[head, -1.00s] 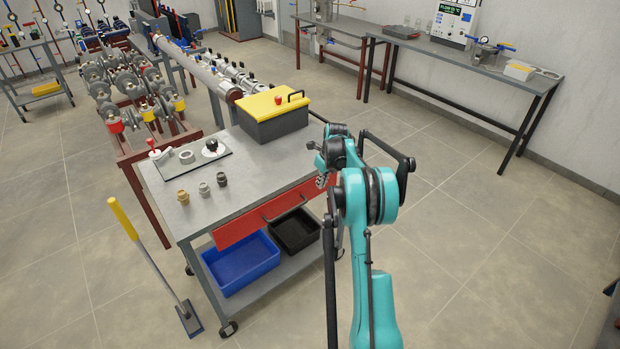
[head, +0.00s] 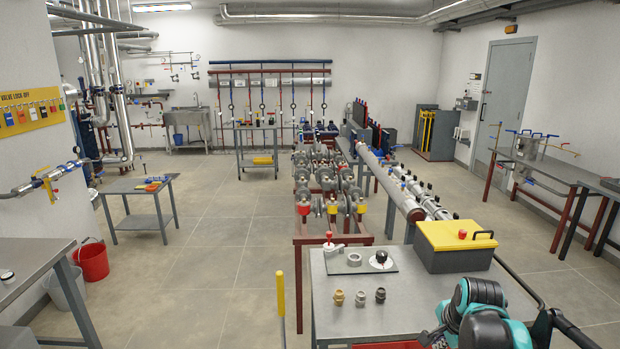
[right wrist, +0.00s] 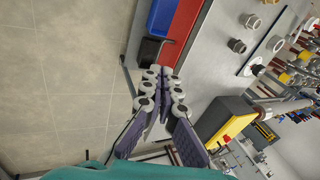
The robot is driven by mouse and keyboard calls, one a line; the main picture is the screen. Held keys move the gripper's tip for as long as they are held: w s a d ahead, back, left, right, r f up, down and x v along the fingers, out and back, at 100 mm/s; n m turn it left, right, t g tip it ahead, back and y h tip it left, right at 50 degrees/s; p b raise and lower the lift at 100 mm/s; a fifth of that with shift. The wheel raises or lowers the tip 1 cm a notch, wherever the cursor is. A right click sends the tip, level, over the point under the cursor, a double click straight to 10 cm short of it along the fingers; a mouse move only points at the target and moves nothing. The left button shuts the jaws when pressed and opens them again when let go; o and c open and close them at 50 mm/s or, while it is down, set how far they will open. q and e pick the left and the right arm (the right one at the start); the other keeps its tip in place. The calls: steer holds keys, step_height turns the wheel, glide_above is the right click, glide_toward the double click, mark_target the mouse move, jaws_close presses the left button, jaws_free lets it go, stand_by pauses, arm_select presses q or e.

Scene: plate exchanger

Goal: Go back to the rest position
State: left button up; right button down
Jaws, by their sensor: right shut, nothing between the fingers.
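My right arm enters at the lower right corner of the head view, and its gripper (head: 432,338) is partly cut off by the bottom edge. In the right wrist view the two fingers of the right gripper (right wrist: 165,82) are together at the tips, with nothing between them. The gripper is near the front of the steel trolley (head: 335,311), close to its red drawer (right wrist: 185,35). I cannot tell its exact distance from the trolley. My left gripper is in neither view.
The trolley carries a yellow-lidded box (head: 455,245), a plate with valve parts (head: 361,261) and three small fittings (head: 360,298). A yellow-handled tool (head: 281,300) stands at its left. A grey bench (head: 30,268) and red bucket (head: 93,261) are at left. Open floor (head: 215,270) lies between.

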steer(key=s+a+f+n+t, duration=0.1)
steer(key=s+a+f+n, duration=0.1)
steer(key=s+a+n, duration=0.4)
steer(key=s+a+f+n+t, duration=0.1)
steer(key=s+a+f+n, duration=0.1)
steer(key=s+a+n, duration=0.4)
steer(key=s+n, duration=0.4)
steer(key=s, duration=0.2)
steer(key=shift+f+y, duration=0.2)
steer(key=shift+y, duration=0.1)
steer(key=shift+a, duration=0.1)
